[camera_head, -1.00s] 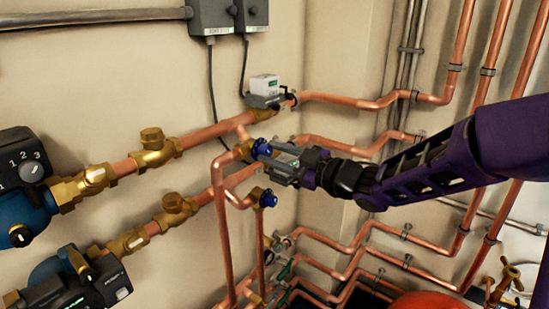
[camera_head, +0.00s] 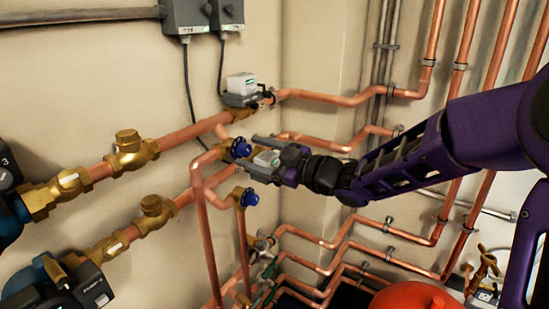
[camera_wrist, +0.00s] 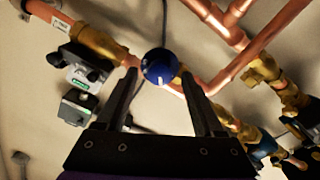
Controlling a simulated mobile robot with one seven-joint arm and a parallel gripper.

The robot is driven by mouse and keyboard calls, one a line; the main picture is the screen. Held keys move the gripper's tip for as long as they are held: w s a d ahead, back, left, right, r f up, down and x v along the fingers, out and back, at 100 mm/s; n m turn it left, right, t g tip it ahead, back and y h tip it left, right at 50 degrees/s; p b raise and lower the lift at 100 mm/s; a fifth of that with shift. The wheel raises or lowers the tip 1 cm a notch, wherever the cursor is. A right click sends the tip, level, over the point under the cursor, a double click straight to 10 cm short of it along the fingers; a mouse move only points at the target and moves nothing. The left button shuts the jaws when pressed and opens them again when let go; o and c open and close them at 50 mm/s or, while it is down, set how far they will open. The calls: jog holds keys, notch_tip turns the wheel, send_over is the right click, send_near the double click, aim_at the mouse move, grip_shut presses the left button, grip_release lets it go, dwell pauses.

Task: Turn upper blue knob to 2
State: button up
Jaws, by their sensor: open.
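The upper blue knob (camera_head: 240,147) sits on a brass valve on the copper pipe, in the middle of the head view. It also shows in the wrist view (camera_wrist: 160,66), with a small white mark near its edge. My gripper (camera_head: 255,153) is open and points at the knob from the right. In the wrist view its fingertips (camera_wrist: 159,75) lie on either side of the knob, with gaps visible on both sides. No contact shows. The knob's number scale cannot be read. A lower blue knob (camera_head: 250,196) sits just below my gripper.
A white-topped actuator (camera_head: 241,85) is on the pipe above the knob. Copper pipes (camera_head: 205,235) run below and behind my gripper. A red vessel (camera_head: 415,299) is at the bottom right. Pumps (camera_head: 65,285) are at the left.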

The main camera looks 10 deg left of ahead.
jog(key=p+v, duration=0.2)
jog(key=v, duration=1.5)
